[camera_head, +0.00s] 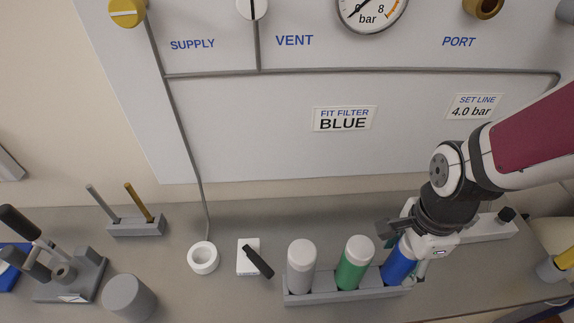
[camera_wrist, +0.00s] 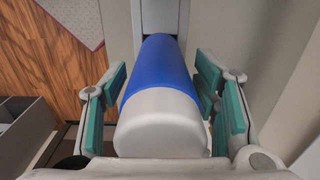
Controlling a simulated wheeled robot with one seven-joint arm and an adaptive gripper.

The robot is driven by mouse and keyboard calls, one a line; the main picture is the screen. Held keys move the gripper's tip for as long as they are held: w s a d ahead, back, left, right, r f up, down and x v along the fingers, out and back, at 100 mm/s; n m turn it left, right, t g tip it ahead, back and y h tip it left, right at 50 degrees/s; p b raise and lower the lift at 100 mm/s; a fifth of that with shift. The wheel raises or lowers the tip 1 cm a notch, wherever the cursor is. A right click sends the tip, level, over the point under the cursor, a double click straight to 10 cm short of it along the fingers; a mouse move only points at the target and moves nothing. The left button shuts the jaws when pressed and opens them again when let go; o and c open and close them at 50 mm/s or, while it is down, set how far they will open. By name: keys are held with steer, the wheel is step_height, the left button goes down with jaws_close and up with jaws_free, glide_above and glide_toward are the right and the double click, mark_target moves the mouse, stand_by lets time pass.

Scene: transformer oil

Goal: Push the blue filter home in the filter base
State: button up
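The blue filter (camera_head: 400,262), a blue cylinder with a white cap, stands at the right end of a grey rack (camera_head: 345,293). My gripper (camera_head: 408,248) is around its upper part. In the wrist view the filter (camera_wrist: 160,75) lies between the green-padded fingers of my gripper (camera_wrist: 164,85). A gap shows at the left pads; the right pads are close to it, and contact there is unclear. The fingers look open. A white ring-shaped fitting (camera_head: 203,257) sits on the bench below the thin pipe; it may be the filter base.
A white-capped grey filter (camera_head: 300,268) and a green filter (camera_head: 354,264) share the rack. A white block with a black-handled item (camera_head: 252,258) lies between rack and ring. A grey cylinder (camera_head: 129,298) and lever device (camera_head: 65,275) stand left. The panel (camera_head: 250,130) rises behind.

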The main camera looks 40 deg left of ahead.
jaws_close()
steer(key=shift+r+p, duration=1.45)
steer(key=shift+r, duration=0.55)
steer(key=shift+s, duration=0.1)
